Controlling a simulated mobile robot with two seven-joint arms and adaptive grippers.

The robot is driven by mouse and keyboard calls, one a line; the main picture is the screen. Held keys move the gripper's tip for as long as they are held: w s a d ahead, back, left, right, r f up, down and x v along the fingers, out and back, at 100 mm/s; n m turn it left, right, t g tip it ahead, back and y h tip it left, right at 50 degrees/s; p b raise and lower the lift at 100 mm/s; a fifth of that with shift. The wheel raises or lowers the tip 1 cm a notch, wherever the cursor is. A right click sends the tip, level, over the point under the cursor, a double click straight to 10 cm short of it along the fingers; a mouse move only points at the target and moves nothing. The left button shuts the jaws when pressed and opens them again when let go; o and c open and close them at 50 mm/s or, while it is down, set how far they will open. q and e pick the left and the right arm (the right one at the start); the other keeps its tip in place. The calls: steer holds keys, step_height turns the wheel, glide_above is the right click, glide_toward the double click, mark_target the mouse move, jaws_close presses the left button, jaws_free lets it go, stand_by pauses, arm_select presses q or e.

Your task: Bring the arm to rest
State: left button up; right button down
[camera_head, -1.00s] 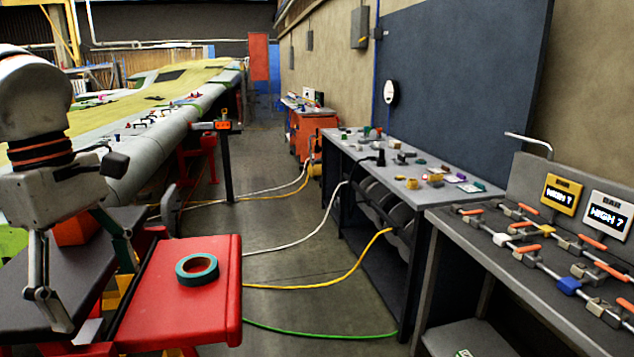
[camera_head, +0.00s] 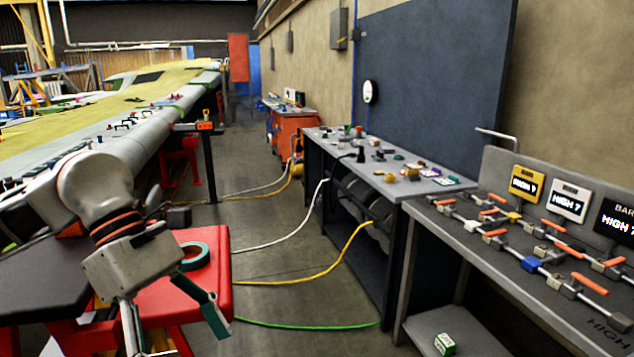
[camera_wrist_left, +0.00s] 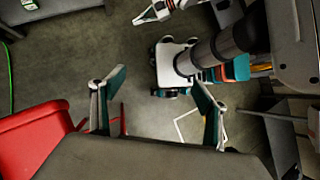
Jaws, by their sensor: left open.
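My left gripper (camera_head: 172,335) is low at the left in the head view, pointing down in front of the red cart top (camera_head: 215,290). Its two fingers are spread wide with nothing between them. My right arm is not in the head view.
A teal tape roll (camera_head: 193,257) lies on the red cart, partly behind my left arm. A grey workbench (camera_head: 445,215) with clamps and displays stands right. A bench with small parts (camera_head: 325,140) is beyond it. Hoses (camera_head: 300,281) cross the floor. A long wing (camera_head: 130,150) lies left.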

arm_select(q)
steer(key=s+d+n+g+h, duration=0.25)
steer(key=d+h, duration=0.45)
steer(key=d, duration=0.6)
steer(key=w+d+r+n+t+h, duration=0.25)
steer(key=w+n+t+h, duration=0.65)
steer(key=n, duration=0.7)
steer(key=w+a+f+n+t+y, duration=0.2)
steer(key=a+f+n+t+y, duration=0.25)
steer(key=f+n, duration=0.35)
steer(key=w+a+f+n+t+y, duration=0.1)
steer(key=a+f+n+t+y, duration=0.3)
steer(key=f+n, duration=0.45)
steer(key=w+a+f+n+t+y, duration=0.2)
steer(key=f+n+t+y, duration=0.3)
steer(key=f+n, duration=0.35)
steer(key=s+a+f+n+g+y, duration=0.3)
steer(key=s+f, duration=0.4)
steer(key=f, duration=0.4)
steer(key=s+a+f+n+g+y, duration=0.3)
steer(key=s+a+f+n, duration=0.2)
steer(key=s+f, duration=0.3)
step_height(320, 180, down, 3)
steer(key=shift+a, duration=0.35)
